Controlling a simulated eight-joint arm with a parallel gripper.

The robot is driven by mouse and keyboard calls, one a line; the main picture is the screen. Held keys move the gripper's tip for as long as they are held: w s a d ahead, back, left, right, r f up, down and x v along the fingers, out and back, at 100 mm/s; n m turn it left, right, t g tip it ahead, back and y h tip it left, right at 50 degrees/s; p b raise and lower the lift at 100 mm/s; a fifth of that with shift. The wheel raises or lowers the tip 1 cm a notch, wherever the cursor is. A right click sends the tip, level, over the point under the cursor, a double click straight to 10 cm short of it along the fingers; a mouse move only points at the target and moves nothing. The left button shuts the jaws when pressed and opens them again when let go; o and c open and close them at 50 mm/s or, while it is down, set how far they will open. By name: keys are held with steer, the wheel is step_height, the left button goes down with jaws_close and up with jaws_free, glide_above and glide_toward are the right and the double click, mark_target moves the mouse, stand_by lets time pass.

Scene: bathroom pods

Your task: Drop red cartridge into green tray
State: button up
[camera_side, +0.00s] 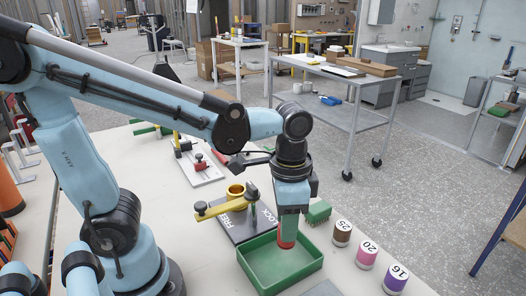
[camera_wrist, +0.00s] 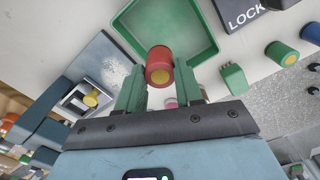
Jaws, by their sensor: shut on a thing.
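The red cartridge (camera_wrist: 160,66) is a short red cylinder with a yellow end, held between the two green fingers of my gripper (camera_wrist: 160,85) in the wrist view. In the side view my gripper (camera_side: 288,228) points down, and the red cartridge (camera_side: 287,241) shows below its fingers. The green tray (camera_side: 246,269) is a shallow square tray on the white table. My gripper and the cartridge are over the tray in the side view; I cannot tell the exact height. The tray (camera_wrist: 207,30) also lies beyond the cartridge in the wrist view.
Brown (camera_side: 342,233), pink (camera_side: 367,254) and purple (camera_side: 395,279) numbered cylinders stand along the right. Bare white table lies left of the tray.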

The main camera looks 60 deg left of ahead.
steer(key=shift+f, duration=0.4)
steer(key=o, duration=1.1)
step_height(320, 180, up, 12)
steer(key=shift+r, duration=0.1)
step_height(320, 180, down, 12)
steer(key=shift+f, duration=0.15)
steer(key=shift+r, duration=0.45)
stand_by(0.4)
